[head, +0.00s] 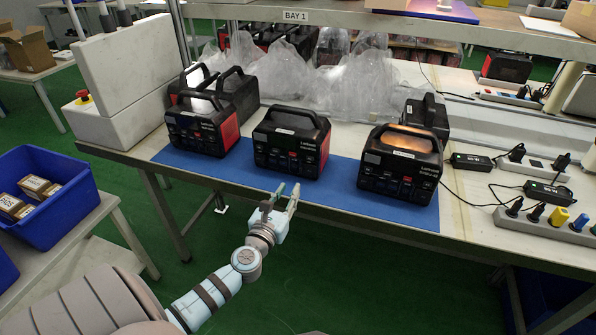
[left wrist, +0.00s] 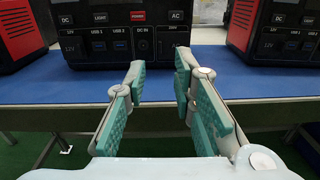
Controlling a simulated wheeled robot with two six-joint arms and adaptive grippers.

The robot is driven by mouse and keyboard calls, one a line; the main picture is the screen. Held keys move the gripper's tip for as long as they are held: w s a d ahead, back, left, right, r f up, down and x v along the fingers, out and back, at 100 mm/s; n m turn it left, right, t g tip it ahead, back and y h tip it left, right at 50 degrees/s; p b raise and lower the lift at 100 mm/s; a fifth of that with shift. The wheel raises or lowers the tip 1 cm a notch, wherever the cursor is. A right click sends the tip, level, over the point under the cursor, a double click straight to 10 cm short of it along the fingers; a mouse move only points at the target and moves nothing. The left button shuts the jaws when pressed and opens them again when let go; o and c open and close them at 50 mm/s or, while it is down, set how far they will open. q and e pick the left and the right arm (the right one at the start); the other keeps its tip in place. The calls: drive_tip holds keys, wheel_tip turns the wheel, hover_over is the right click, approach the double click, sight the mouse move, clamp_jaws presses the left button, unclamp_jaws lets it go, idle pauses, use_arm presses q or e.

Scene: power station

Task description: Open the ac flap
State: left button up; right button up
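Three black power stations stand on a blue mat on the bench: left (head: 204,120), middle (head: 291,142) and right (head: 400,163). My left gripper (head: 280,195) is at the mat's front edge, just in front of the middle station. In the left wrist view the middle station's front panel (left wrist: 120,35) fills the upper middle, with DC, POWER and AC labels. The dark AC flap area (left wrist: 167,46) lies at the panel's right, under the AC label; it looks shut. My left gripper's fingers (left wrist: 160,78) are apart and empty, below and short of the panel. My right gripper is out of view.
The blue mat (head: 340,190) has a clear strip before the stations. Clear plastic bags (head: 280,72) lie behind. Power strips (head: 550,225) and cables crowd the bench's right. A blue bin (head: 45,195) is at the left. Green floor is open below.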

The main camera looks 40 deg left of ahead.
sight(300, 171)
use_arm(q)
drive_tip(key=b+x, duration=0.1)
drive_tip(key=x, duration=0.7)
drive_tip(key=shift+c, duration=0.3)
clamp_jaws()
